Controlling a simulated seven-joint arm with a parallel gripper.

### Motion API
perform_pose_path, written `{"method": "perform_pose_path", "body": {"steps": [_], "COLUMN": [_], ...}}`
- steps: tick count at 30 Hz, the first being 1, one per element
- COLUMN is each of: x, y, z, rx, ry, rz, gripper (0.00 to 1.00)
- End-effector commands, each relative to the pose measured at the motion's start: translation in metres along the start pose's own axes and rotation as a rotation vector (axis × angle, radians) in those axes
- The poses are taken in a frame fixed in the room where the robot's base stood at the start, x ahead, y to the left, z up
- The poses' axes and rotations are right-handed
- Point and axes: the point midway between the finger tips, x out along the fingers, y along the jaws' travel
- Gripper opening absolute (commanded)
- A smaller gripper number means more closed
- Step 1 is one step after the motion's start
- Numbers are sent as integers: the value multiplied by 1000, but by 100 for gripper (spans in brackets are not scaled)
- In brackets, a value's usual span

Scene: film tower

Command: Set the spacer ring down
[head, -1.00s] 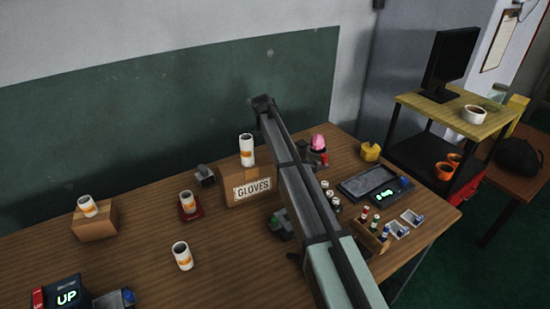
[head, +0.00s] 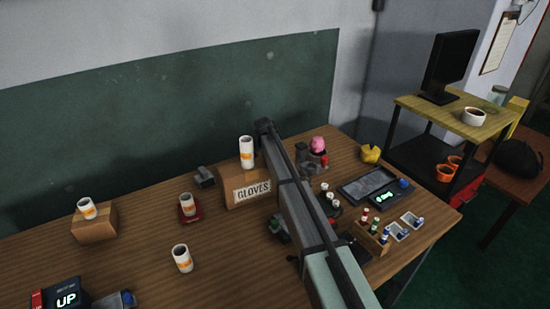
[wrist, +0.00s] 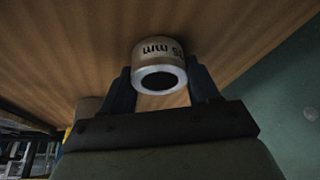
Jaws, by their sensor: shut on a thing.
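The spacer ring (wrist: 160,52) is a short, pale cylinder with dark lettering on its side and a dark round hole in the end facing the camera. My gripper (wrist: 162,82) is shut on it, one dark finger at each side. Brown wood grain fills the view behind the ring. I cannot tell whether the ring touches the wood or hangs clear of it. In the head view I cannot make out the ring or my fingers; my arm crosses the right part of the table and hides what is behind it.
White rolls with orange labels stand on a cardboard box (head: 95,229), a red base (head: 188,216), the table (head: 120,262) and the GLOVES box (head: 240,192). Right of my arm are a dark tray (head: 368,184) and a bottle rack (head: 367,238). The table's front left is partly clear.

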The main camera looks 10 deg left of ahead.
Motion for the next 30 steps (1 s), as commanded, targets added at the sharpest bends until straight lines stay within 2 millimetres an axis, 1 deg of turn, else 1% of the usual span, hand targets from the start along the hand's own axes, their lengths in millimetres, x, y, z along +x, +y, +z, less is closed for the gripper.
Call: {"method": "perform_pose_path", "body": {"steps": [2,3,10,11,20,23,26,30], "x": [2,2,2,2,-1,-10,-25,-51], "y": [0,0,0,0,0,0,0,0], "z": [1,1,1,1,0,0,0,0], "rx": [0,0,0,0,0,0,0,0], "ry": [0,0,0,0,0,0,1,1], "rz": [0,0,0,0,0,-1,-1,-1], "gripper": [26,62,84,86,86,86,86,86]}}
